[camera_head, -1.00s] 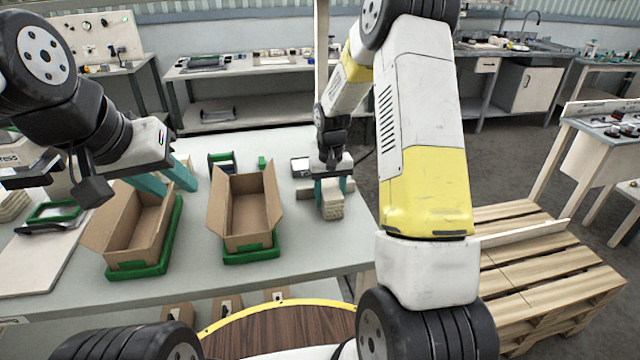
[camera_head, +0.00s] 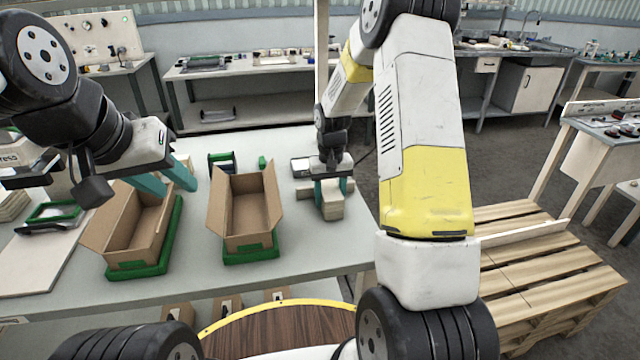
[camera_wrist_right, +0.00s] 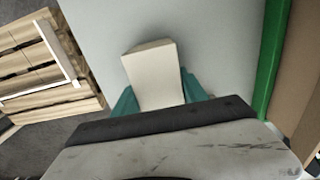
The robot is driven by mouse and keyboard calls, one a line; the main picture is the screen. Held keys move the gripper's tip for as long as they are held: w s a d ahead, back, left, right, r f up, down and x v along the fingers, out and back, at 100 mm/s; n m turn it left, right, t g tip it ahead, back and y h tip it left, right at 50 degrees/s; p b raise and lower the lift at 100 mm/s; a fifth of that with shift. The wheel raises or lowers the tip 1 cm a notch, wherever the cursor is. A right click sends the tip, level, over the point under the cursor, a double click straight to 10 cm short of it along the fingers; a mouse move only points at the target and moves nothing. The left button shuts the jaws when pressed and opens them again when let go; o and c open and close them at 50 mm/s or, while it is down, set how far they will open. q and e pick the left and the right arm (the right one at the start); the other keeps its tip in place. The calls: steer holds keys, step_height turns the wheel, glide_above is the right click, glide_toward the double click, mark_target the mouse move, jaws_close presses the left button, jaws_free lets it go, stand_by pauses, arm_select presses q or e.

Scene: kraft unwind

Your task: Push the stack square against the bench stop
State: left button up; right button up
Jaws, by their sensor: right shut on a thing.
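The stack (camera_head: 332,206) is a small pale block-like pile near the right end of the bench (camera_head: 300,245). It also shows in the right wrist view (camera_wrist_right: 153,75). My right gripper (camera_head: 332,188) points down and is shut on the stack, with a teal finger on each side. The wrist view shows the stack's pale top between the fingers. I cannot pick out the bench stop; the arm and gripper hide part of the bench beyond the stack. My left gripper (camera_head: 168,180) is open and empty above the left cardboard box, its teal fingers apart.
Two open cardboard boxes, left (camera_head: 137,232) and middle (camera_head: 246,212), sit in green trays. A small grey device (camera_head: 300,167) lies just behind the stack. A wooden pallet (camera_head: 540,270) stands beyond the bench's right edge. The bench in front of the stack is clear.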

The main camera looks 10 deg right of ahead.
steer(key=o, duration=1.6)
steer(key=shift+s, duration=0.1)
step_height(320, 180, up, 8)
steer(key=shift+r, duration=0.1)
steer(key=s+r+t, duration=0.2)
steer(key=s+r, duration=0.4)
steer(key=r, duration=0.4)
steer(key=s+a+r+t+y, duration=0.1)
steer(key=s+r, duration=0.3)
steer(key=s, duration=0.6)
steer(key=s+a+r+t+y, duration=0.1)
steer(key=s+r+t, duration=0.2)
steer(key=s, duration=0.7)
steer(key=shift+r, duration=0.9)
